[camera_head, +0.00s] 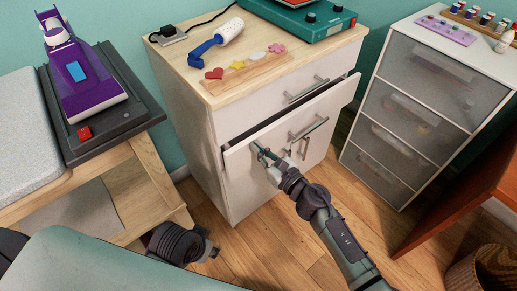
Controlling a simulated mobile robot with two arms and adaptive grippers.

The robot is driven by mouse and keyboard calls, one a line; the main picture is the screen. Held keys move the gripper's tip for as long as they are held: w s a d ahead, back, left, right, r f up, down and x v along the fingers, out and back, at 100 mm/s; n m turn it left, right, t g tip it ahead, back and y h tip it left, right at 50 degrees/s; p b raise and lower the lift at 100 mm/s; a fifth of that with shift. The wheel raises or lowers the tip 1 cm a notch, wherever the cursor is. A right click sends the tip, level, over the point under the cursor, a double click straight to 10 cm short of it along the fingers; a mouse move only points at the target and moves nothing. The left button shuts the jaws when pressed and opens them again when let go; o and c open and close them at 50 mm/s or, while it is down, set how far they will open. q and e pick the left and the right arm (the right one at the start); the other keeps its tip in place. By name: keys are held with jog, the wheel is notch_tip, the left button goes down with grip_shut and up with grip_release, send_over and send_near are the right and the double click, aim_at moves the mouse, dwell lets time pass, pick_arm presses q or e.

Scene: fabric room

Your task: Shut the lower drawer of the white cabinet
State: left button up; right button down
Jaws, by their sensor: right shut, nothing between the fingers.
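The white cabinet (194,117) has a light wooden top and stands against the wall in the middle. Its upper drawer (285,88) is shut. Its lower drawer (243,153) is pulled part way out, with a dark gap behind the top of its front. The drawer's bar handle (309,129) is right of my right gripper (260,151). That gripper is shut and empty, with its fingertips at the left part of the drawer front; I cannot tell if they touch.
A grey drawer unit (411,105) stands to the right of the cabinet. A wooden bench (148,170) with a purple machine (82,75) stands on the left. Wooden floor (265,238) is free before the cabinet. A basket (483,268) is at the lower right.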

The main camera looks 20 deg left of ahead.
aim_at(250, 137)
jog(key=b+x, duration=0.2)
jog(key=x, duration=0.2)
jog(key=shift+r, duration=0.15)
pick_arm(q)
jog(key=v, duration=0.4)
jog(key=shift+s+r, duration=0.2)
jog(key=shift+r, duration=0.1)
pick_arm(e)
jog(key=shift+r, duration=0.1)
jog(key=shift+r, duration=0.1)
